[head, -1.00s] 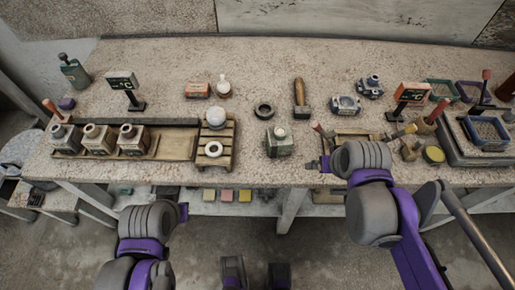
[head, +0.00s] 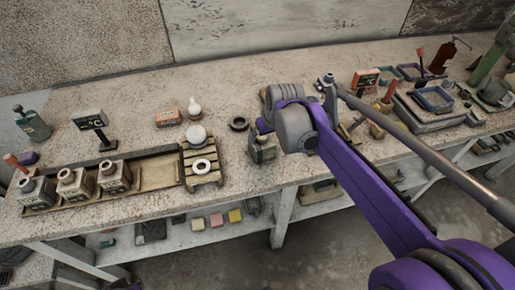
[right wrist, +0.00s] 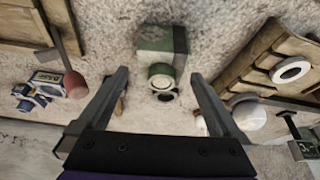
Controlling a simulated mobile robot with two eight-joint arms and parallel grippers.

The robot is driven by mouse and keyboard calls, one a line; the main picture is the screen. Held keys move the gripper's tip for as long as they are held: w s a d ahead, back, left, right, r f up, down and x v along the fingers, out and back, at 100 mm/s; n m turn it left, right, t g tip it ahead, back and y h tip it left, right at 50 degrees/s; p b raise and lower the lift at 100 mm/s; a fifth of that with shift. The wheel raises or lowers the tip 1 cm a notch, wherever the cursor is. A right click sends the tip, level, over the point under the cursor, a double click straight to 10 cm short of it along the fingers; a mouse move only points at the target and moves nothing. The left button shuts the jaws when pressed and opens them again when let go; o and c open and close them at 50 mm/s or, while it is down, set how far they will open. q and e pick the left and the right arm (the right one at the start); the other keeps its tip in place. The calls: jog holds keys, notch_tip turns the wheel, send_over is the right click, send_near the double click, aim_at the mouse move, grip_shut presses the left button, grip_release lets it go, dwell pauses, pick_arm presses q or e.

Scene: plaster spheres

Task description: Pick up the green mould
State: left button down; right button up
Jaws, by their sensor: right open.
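The green mould (head: 263,150) is a small greenish block with a round pale top. It stands on the bench near the front edge, right of the wooden pallet, and my right arm partly covers it in the head view. In the right wrist view the mould (right wrist: 158,40) lies ahead, roughly centred between the fingers. My right gripper (right wrist: 158,76) is open and empty, with one finger to each side of the mould's line. I cannot tell how far its tips are from the mould. My left gripper is not in view.
A wooden pallet (head: 205,178) with a pale sphere (head: 196,135) and a white ring (head: 201,166) stands left of the mould. A dark ring (head: 238,124) lies behind. A long tray (head: 155,175) with several bottles is farther left.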

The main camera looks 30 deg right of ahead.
aim_at(260, 144)
jog(key=x, duration=0.8)
jog(key=shift+w+a+b, duration=0.1)
jog(key=shift+w+b, duration=0.15)
jog(key=shift+b, duration=0.1)
grip_shut()
